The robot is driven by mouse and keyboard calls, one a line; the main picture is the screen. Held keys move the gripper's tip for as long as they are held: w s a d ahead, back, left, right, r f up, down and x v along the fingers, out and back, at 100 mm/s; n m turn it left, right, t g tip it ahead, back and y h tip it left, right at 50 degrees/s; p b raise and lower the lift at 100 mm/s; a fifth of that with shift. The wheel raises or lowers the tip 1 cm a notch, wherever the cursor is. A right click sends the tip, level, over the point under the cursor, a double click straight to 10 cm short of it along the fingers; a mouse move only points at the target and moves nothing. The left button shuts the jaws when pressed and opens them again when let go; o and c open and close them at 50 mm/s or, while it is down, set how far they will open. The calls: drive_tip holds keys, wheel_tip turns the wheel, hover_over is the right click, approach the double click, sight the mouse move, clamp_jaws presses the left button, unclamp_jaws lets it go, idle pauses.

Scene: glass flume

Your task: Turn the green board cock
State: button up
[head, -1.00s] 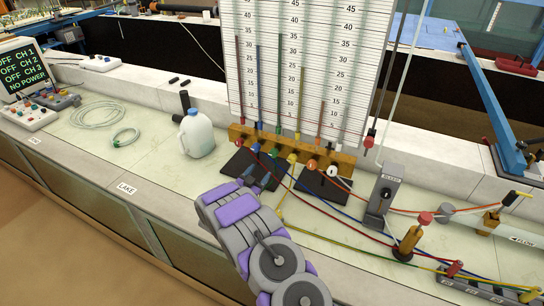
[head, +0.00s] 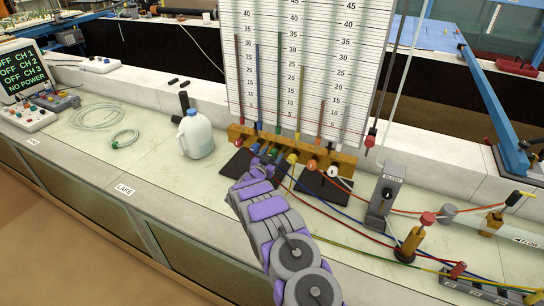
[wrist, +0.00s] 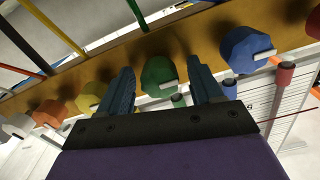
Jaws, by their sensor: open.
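The green board cock (wrist: 158,75) is a round green knob with a pale lever on the wooden rail of the manometer board. In the wrist view it sits between the two fingers of my open gripper (wrist: 160,68), with visible gaps on both sides. In the head view my gripper (head: 268,158) is at the rail and hides most of the green cock. The blue cock (wrist: 246,49) is just outside one finger and the yellow cock (wrist: 92,96) just outside the other.
The orange cock (head: 312,165) and white cock (head: 333,171) are on the same rail. Coloured tubes run from it across the bench to the right. A white jug (head: 196,135) stands left of the board, and a grey block (head: 383,197) right.

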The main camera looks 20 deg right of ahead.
drive_tip(key=c, duration=1)
drive_tip(key=shift+c, duration=0.2)
drive_tip(key=shift+m, duration=0.5)
drive_tip(key=m, duration=0.3)
drive_tip(key=shift+m+p, duration=0.4)
drive_tip(key=m, duration=0.4)
drive_tip(key=shift+f+m+b, duration=0.1)
drive_tip(key=shift+m+b, duration=0.2)
drive_tip(key=shift+b, duration=0.1)
drive_tip(key=m+b, duration=0.1)
drive_tip(key=m, duration=0.1)
drive_tip(key=m+b, duration=0.1)
drive_tip(key=m, duration=0.1)
drive_tip(key=shift+f+m, duration=0.2)
drive_tip(key=shift+m, duration=0.1)
drive_tip(key=shift+s+m+b, duration=0.1)
drive_tip(key=shift+m+b, duration=1.7)
drive_tip(key=shift+m, duration=0.1)
